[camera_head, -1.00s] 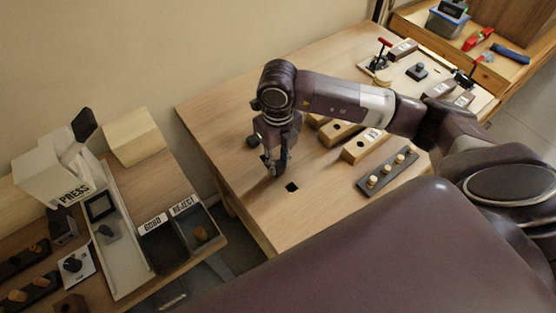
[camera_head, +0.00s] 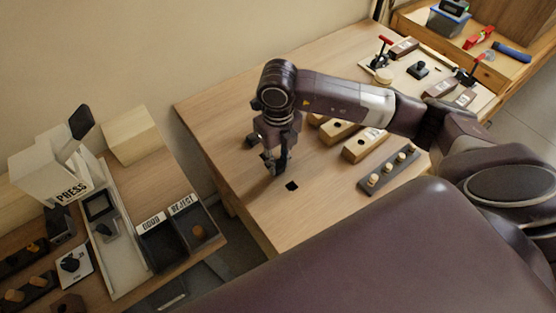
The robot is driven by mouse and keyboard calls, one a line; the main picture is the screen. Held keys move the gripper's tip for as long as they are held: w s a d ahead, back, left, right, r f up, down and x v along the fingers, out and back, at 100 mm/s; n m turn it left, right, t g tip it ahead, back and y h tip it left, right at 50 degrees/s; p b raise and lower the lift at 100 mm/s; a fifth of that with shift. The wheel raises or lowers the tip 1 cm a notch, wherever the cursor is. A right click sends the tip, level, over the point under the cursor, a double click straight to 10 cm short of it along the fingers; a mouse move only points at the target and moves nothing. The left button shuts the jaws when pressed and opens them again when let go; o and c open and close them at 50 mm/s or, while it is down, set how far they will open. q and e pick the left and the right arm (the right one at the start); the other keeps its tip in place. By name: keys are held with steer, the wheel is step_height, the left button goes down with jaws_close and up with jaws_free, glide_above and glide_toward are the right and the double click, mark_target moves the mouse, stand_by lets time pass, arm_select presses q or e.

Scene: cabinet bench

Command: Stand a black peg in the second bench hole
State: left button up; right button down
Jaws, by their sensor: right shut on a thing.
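My right gripper (camera_head: 275,164) points down over the wooden bench (camera_head: 225,120), close to its front left part. It is shut on a dark thing, probably a black peg, mostly hidden by the fingers. I cannot tell whether its lower end is in a hole or above the wood. One square dark bench hole (camera_head: 292,186) shows open and empty, just right of and nearer than the gripper. A small dark piece (camera_head: 252,140) stands on the bench behind and left of the gripper. My left gripper is not in view.
Wooden blocks with holes (camera_head: 366,145) and a dark rack (camera_head: 388,172) with several light pegs lie right of the gripper, beneath and near my arm. A press (camera_head: 48,165) and sorting bins (camera_head: 198,232) stand on a separate bench at left. Bare wood surrounds the open hole.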

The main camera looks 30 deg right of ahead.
steer(key=shift+f+b, duration=0.35)
steer(key=shift+b, duration=0.05)
steer(key=c, duration=1.6)
jaws_free()
steer(key=shift+o, duration=0.7)
steer(key=shift+r+p, duration=2.1)
steer(key=shift+r, duration=1.45)
